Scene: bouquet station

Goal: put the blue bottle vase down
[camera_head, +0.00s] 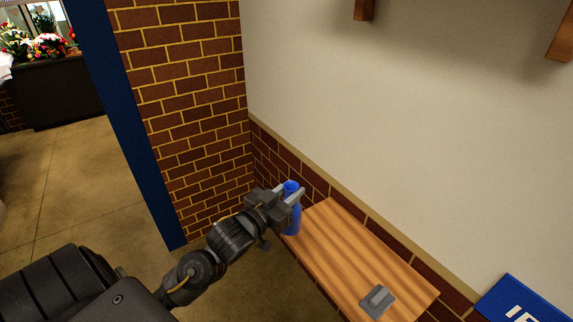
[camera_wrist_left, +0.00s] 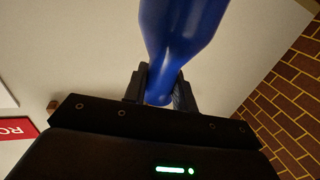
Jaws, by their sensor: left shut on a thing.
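The blue bottle vase (camera_head: 294,218) is upright at the far left end of the wooden table (camera_head: 345,250). My left gripper (camera_head: 286,193) is shut on its narrow neck. In the left wrist view the blue bottle vase (camera_wrist_left: 180,35) fills the top middle, with its neck between the two fingers of my left gripper (camera_wrist_left: 160,88). The vase's base is near the table's edge; I cannot tell whether it touches the top. My right gripper is not in view.
A grey flat object (camera_head: 377,301) lies near the table's front end. The middle of the tabletop is clear. A brick wall (camera_head: 195,100) stands at the left, and a pale wall runs behind the table. A blue sign (camera_head: 520,302) is at the lower right.

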